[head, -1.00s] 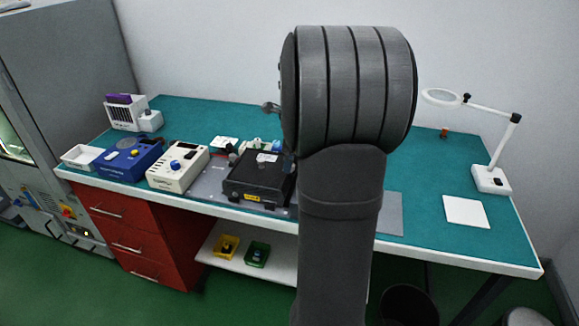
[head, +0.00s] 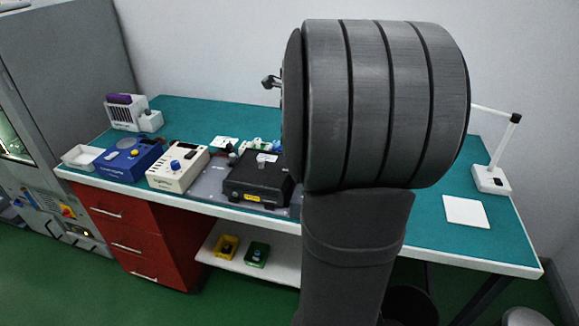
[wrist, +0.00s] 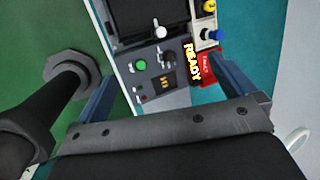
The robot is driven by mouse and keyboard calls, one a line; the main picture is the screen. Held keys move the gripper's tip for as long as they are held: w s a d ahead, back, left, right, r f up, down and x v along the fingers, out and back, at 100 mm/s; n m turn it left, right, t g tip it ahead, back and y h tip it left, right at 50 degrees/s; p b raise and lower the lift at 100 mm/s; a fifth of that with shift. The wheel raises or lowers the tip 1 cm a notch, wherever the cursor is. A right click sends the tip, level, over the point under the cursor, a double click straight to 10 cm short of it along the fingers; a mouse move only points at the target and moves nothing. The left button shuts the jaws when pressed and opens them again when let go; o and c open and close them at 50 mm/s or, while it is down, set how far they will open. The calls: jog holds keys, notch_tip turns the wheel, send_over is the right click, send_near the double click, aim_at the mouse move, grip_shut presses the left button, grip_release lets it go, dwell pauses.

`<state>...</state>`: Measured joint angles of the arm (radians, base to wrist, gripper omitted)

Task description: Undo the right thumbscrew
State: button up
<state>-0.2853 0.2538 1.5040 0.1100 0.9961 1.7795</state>
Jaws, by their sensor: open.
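I cannot pick out the right thumbscrew for certain. In the wrist view a small pale metal piece (wrist: 160,30) stands at the lower edge of a dark unit (wrist: 140,12), and I cannot tell whether it is a thumbscrew. My gripper (wrist: 168,92) is open, its two blue-grey fingers apart with nothing between them. A grey panel (wrist: 152,85) with a green button (wrist: 141,65) and dark knob lies beyond the fingers. In the head view my arm hides the gripper.
A lit READY sign (wrist: 194,64) and a red block (wrist: 207,68) are near the right finger. A white device (head: 178,168) and blue device (head: 128,160) stand on the teal bench's left. A white pad (head: 466,212) lies right, beside a lamp base (head: 491,180).

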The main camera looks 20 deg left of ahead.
jog(key=shift+s+d+r, duration=0.1)
jog(key=shift+s+r, duration=0.1)
jog(key=shift+r, duration=0.4)
